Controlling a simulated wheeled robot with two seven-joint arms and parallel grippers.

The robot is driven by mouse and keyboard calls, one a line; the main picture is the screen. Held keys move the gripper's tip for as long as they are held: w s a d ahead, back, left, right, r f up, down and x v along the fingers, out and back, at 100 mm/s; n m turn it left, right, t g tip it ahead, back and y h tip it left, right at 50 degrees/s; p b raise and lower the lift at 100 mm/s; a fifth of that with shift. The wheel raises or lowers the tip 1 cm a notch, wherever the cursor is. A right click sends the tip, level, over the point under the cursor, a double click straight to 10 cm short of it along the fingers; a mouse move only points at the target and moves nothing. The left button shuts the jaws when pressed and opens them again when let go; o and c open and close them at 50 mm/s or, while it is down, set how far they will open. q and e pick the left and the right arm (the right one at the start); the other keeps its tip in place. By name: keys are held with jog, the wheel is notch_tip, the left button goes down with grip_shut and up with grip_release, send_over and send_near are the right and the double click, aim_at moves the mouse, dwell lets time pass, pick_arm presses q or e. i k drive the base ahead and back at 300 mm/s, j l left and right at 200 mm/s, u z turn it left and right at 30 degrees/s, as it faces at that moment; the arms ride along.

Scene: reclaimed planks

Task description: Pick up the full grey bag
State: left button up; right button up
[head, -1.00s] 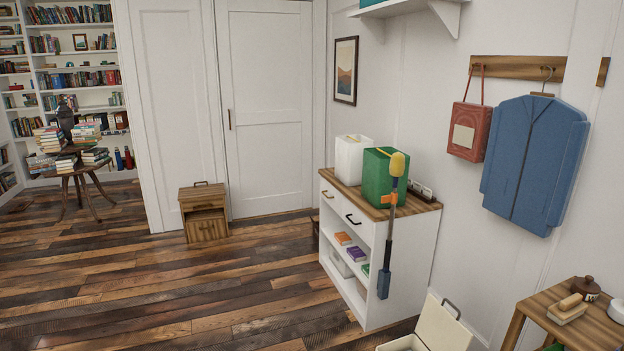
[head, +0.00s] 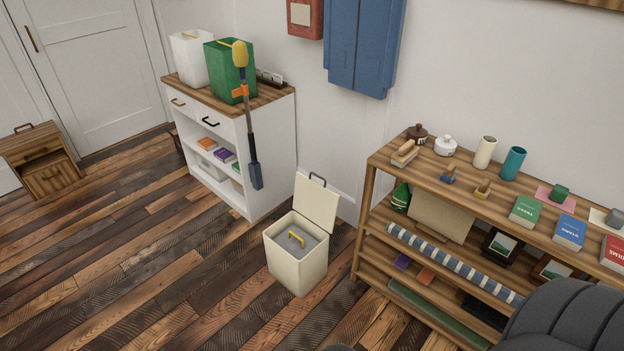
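A grey bag (head: 308,246) with a yellow handle sits inside a cream bin (head: 297,270) on the floor near the middle of the view. The bin's lid (head: 317,203) stands open at its back, with a dark handle on top. The bag's top is below the bin's rim, and its lower part is hidden by the bin walls. Neither of my grippers is in view.
A white cabinet (head: 240,140) with white and green containers stands behind the bin to the left. A wooden shelf unit (head: 385,165) with several items stands to the right. A dark rounded grey object (head: 570,318) fills the bottom right corner. Plank floor left of the bin is clear.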

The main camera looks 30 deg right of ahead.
aim_at(296, 242)
jog(key=i+l+z, duration=0.1)
jog(key=l, duration=0.35)
jog(key=i+l+z, duration=0.1)
jog(key=l, duration=0.3)
jog(key=i+l+z, duration=0.1)
jog(key=l, duration=0.3)
jog(key=i+l, duration=0.3)
jog(key=i+l+z, duration=0.15)
jog(key=l, duration=0.35)
